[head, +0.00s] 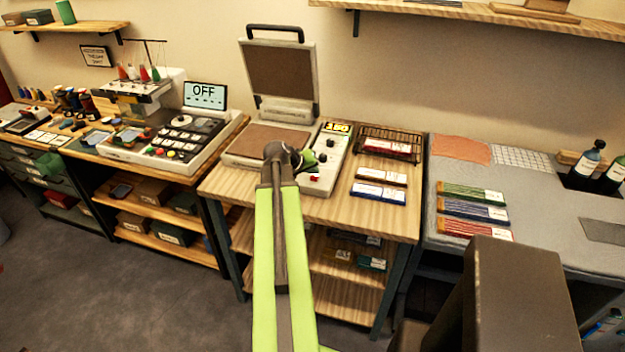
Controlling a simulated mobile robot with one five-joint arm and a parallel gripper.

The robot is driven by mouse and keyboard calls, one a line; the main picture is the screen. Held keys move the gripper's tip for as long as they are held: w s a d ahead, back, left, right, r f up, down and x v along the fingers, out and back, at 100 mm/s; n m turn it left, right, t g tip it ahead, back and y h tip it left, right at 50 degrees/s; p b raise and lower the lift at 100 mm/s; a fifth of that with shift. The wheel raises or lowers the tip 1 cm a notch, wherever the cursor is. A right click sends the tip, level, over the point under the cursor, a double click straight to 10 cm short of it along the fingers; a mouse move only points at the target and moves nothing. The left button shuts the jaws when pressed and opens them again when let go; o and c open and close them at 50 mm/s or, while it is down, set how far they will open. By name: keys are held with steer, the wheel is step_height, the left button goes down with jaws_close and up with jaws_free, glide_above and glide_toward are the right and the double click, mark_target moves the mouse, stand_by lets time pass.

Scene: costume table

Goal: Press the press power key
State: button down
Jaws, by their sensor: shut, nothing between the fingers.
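The heat press (270,142) stands on the middle wooden table with its lid (279,75) raised and its lower plate (262,140) bare. A red button (314,178) shows near the panel's front end. My gripper (309,159) is shut and empty, over the left edge of the panel as seen here. It hides part of the panel, and I cannot tell whether it touches it. No key label is readable.
A wire basket (390,146) and labelled packs (379,193) lie right of the panel. A grey table (560,210) with coloured bundles is at right.

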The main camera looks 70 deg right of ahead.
mark_target(313, 178)
steer(key=shift+f+b, duration=0.5)
stand_by(0.3)
steer(key=shift+r, duration=0.15)
steer(key=shift+r+p, duration=0.85)
steer(key=shift+p, duration=0.15)
step_height(313, 178, up, 6)
steer(key=p, duration=0.6)
